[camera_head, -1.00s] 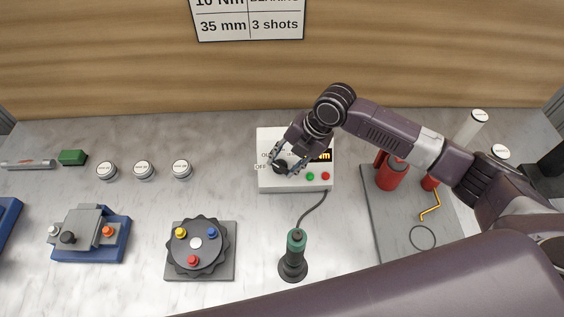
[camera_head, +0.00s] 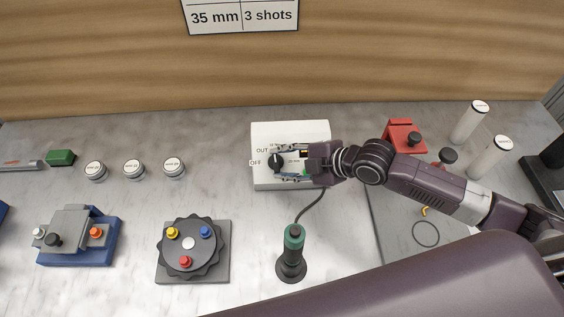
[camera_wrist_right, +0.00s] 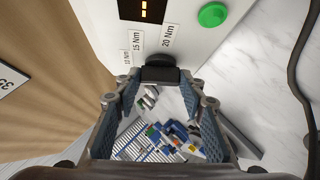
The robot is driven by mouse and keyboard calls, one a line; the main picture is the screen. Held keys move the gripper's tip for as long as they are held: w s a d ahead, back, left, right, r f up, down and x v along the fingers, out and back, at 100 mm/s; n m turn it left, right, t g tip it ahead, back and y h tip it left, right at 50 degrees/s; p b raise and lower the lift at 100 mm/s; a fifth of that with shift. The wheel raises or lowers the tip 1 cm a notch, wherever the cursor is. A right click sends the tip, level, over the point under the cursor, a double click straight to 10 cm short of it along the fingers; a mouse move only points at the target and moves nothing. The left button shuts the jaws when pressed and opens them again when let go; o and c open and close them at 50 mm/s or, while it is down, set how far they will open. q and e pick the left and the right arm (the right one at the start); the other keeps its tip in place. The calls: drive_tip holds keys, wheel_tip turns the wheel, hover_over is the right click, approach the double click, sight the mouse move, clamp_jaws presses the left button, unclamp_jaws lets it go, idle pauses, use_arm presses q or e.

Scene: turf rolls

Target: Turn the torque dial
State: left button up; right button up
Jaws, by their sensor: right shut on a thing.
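The torque dial is a small black knob (camera_head: 277,160) on the front left of a white control box (camera_head: 290,130). Labels "OUT" and "OFF" show to its left in the head view. My right gripper (camera_head: 276,163) reaches in from the right, with its fingers on either side of the dial and shut on it. In the right wrist view the dark dial (camera_wrist_right: 160,68) sits between the fingertips. Labels "10 Nm", "15 Nm" and "20 Nm" show beyond it, with a dark orange-lit display (camera_wrist_right: 143,10). The dial's pointer is not clear. My left gripper is not in view.
A green-black screwdriver (camera_head: 292,255) stands in front of the box, on a cable. A round black fixture (camera_head: 189,245) and blue fixture (camera_head: 78,238) are to the left. Red parts (camera_head: 402,137) and white cylinders (camera_head: 470,122) are to the right. A wooden panel rises behind.

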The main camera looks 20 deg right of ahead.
drive_tip(key=shift+m+t, duration=0.5)
drive_tip(key=shift+m, duration=0.1)
drive_tip(key=o, duration=1.2)
drive_tip(key=shift+c, duration=0.2)
drive_tip(key=shift+s, duration=0.1)
drive_tip(key=v, duration=1.2)
drive_tip(key=shift+f, duration=0.1)
